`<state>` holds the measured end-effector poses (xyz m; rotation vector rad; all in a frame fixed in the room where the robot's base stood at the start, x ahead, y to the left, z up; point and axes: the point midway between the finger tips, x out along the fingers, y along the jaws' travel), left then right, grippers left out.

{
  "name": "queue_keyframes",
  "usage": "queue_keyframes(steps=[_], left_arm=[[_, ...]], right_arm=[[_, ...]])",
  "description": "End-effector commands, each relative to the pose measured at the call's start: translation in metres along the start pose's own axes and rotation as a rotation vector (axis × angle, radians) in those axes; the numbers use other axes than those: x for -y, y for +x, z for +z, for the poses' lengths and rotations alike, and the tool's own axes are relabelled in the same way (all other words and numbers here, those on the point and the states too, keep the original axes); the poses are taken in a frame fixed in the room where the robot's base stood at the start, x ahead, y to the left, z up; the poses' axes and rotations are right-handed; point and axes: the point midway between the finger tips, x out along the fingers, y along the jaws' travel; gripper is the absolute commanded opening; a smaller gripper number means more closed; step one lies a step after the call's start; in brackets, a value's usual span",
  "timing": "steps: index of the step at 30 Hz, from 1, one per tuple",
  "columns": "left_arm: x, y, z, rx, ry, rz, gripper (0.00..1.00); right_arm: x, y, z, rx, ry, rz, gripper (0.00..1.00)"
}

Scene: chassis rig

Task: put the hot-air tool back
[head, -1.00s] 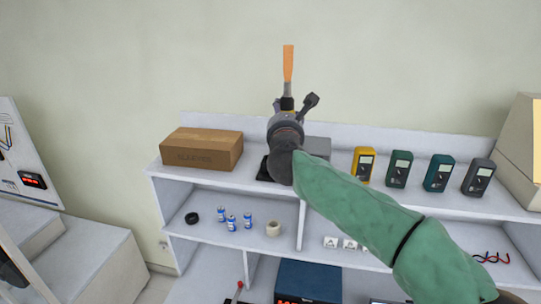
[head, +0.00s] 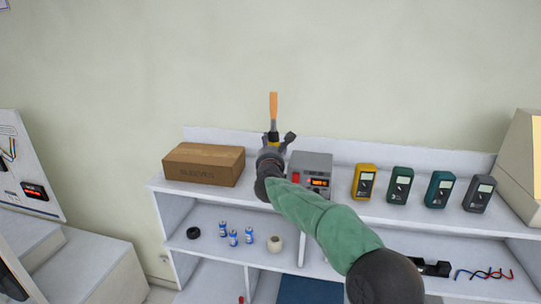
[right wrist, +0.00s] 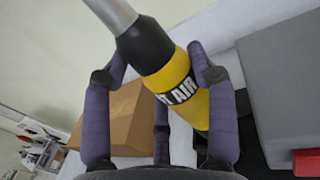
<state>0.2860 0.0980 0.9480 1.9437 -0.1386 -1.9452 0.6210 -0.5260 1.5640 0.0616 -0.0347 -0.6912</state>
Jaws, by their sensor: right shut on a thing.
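The hot-air tool (head: 273,108) is held upright above the shelf top in the head view, its long orange-looking nozzle pointing up. In the right wrist view the tool (right wrist: 184,88) shows a yellow body with a partly hidden "AIR" label, a black collar and a silver nozzle. My right gripper (head: 275,142) is shut around the yellow body; its purple-grey fingers (right wrist: 160,75) lie on both sides of it. A grey station box (head: 312,165) with a red switch and lit display stands just right of the gripper. My left gripper is not in view.
A cardboard box (head: 204,165) stands left of the gripper. Several multimeters, the nearest yellow (head: 364,182), line the top shelf to the right. Blue cans (head: 233,237) and a tape roll (head: 275,244) sit on the shelf below. The wall is close behind.

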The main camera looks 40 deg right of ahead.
Motion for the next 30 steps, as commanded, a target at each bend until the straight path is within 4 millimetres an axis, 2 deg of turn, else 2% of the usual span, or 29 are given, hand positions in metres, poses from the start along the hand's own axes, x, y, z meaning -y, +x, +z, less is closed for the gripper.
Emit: queue_keyframes(steps=[3,6,19,20,22,30], left_arm=[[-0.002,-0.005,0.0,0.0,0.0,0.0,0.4],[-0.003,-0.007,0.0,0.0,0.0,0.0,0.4],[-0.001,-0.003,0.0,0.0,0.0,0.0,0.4],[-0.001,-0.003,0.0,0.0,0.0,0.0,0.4],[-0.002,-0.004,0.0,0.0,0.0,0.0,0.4],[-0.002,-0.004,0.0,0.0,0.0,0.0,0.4]], right_arm=[[0.001,0.001,-0.017,-0.003,-0.003,0.001,0.06],[0.002,0.0,-0.026,0.001,0.0,0.0,0.06],[0.002,0.0,-0.032,0.002,0.0,0.001,0.06],[0.001,0.0,-0.035,-0.002,0.0,0.002,0.61],[0.001,0.0,-0.034,-0.003,-0.001,0.002,0.8],[0.001,0.0,-0.034,-0.002,0.0,0.002,0.81]])
